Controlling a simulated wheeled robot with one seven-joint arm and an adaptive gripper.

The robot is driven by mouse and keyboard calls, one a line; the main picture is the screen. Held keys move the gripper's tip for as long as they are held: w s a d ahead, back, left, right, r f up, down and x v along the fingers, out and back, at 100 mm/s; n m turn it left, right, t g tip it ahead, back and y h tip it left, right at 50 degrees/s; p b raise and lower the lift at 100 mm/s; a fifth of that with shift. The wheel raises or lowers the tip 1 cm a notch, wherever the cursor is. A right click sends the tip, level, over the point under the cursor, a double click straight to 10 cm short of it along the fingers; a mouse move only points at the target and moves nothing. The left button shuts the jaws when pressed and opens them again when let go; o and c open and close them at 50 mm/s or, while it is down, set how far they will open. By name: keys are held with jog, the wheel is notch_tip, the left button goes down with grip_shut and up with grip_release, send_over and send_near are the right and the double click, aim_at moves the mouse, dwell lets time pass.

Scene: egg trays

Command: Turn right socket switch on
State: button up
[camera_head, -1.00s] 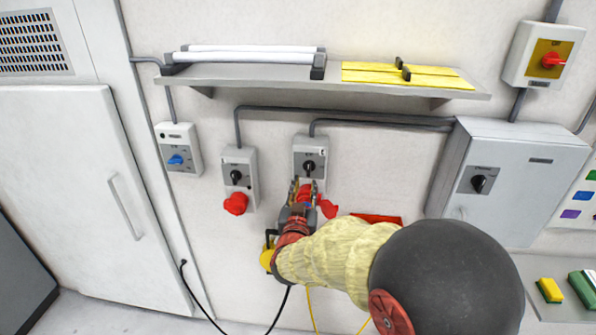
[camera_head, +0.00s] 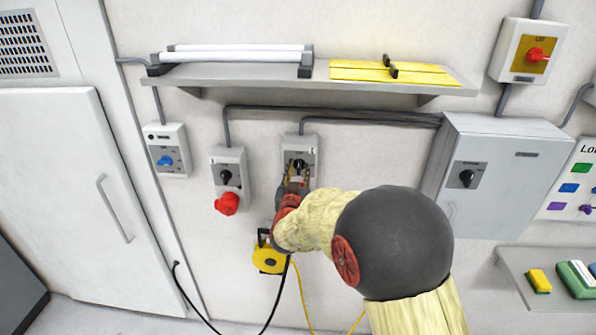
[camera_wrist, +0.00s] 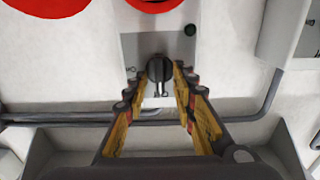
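The right socket (camera_head: 310,146) is a grey wall box with a black rotary switch (camera_head: 299,165) on its face. In the wrist view, the black switch knob (camera_wrist: 158,68) stands out from the light plate. My gripper (camera_head: 297,176) is at this box, in front of and just below the knob. In the wrist view my gripper (camera_wrist: 156,76) is open, with its fingers apart on either side of the knob. Whether they touch it I cannot tell. The box's lower part is hidden behind my gripper in the head view.
The left socket (camera_head: 231,157) with a red outlet (camera_head: 227,203) is close by. A blue-knob box (camera_head: 172,139) is farther left, and a grey cabinet (camera_head: 525,140) is right. A shelf (camera_head: 300,84) and conduits run above. A yellow reel (camera_head: 262,263) hangs below.

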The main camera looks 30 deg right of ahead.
jog(key=shift+c, duration=1.2)
jog(key=c, duration=0.4)
jog(key=shift+f+b, duration=0.1)
jog(key=shift+b, duration=0.3)
jog(key=m+b, duration=0.2)
jog(key=b, duration=0.2)
jog(key=shift+f+m, duration=0.2)
jog(key=shift+m, duration=0.2)
jog(key=m+b, duration=0.4)
jog(key=b, duration=0.2)
jog(key=shift+s+d+b, duration=0.1)
jog(key=shift+b, duration=0.2)
jog(key=m+b, duration=0.5)
jog(key=b, duration=0.2)
jog(key=shift+d+f+m, duration=0.1)
jog(key=shift+f+m, duration=0.05)
jog(key=shift+m, duration=0.25)
jog(key=m+b, duration=0.5)
jog(key=shift+m+b, duration=0.3)
